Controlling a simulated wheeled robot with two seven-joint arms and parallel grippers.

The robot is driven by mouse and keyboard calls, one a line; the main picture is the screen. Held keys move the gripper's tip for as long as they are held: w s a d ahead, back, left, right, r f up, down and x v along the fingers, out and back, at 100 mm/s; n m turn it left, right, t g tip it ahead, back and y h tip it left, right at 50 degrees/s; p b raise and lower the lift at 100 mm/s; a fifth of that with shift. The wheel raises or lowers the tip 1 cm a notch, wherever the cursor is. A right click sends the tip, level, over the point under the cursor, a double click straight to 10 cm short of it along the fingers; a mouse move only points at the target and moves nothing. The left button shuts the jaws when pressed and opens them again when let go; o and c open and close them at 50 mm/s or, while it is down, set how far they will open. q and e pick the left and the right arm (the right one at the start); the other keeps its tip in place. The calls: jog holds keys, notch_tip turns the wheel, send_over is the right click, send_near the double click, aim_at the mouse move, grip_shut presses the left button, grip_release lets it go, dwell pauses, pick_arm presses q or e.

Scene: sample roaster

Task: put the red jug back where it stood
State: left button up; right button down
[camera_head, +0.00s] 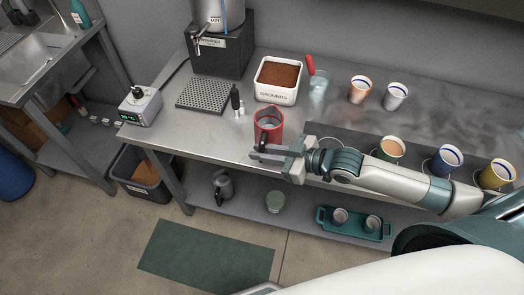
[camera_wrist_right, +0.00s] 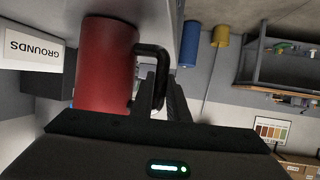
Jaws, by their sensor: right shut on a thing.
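The red jug (camera_head: 268,124) is upright at the front edge of the steel table, with a black handle toward my right gripper. My right gripper (camera_head: 262,152) comes in from the right and is shut on the jug's handle. In the right wrist view the red jug (camera_wrist_right: 106,65) fills the left side, upside down in the picture, and its black handle (camera_wrist_right: 151,75) is at the fingers. I cannot tell whether the jug's base touches the table. My left gripper is not in view.
The white grounds box (camera_head: 278,82) stands behind the jug. A glass with a red handle (camera_head: 317,86) and several cups stand to the right. A lower shelf holds a teal tray (camera_head: 352,233).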

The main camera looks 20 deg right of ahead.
jog(key=c, duration=1.7)
grip_release()
jog(key=shift+s+d, duration=0.1)
